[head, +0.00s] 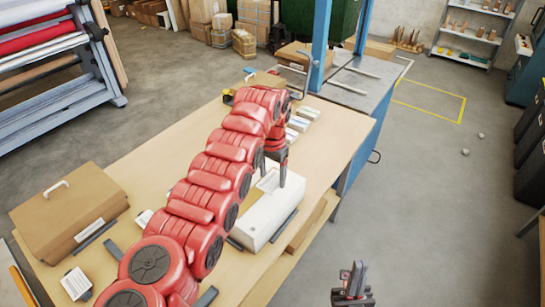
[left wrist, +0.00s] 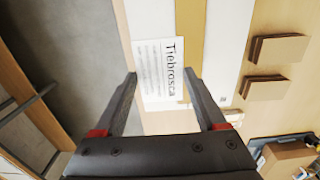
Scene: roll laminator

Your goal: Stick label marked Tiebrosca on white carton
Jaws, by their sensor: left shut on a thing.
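The white carton (head: 262,218) lies on the wooden table, below my left gripper (head: 271,172). The carton (left wrist: 228,55) fills the upper middle of the left wrist view, with a yellow-tan strip along it. The white label marked Tiebrosca (left wrist: 160,68) spans the space between the two fingertips of my left gripper (left wrist: 160,74), which is shut on it. The label overlaps the carton in this view; I cannot tell whether it touches the top. My right gripper (head: 352,284) is low in the head view, away from the table; its jaw opening is unclear.
A brown box with a handle (head: 70,210) stands at the table's left. A small white item (head: 76,283) lies near the front left edge. Small white pieces (head: 305,115) lie beyond the carton. A blue-framed machine (head: 355,85) stands past the far end. Bare tabletop (head: 165,155) shows left of my arm.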

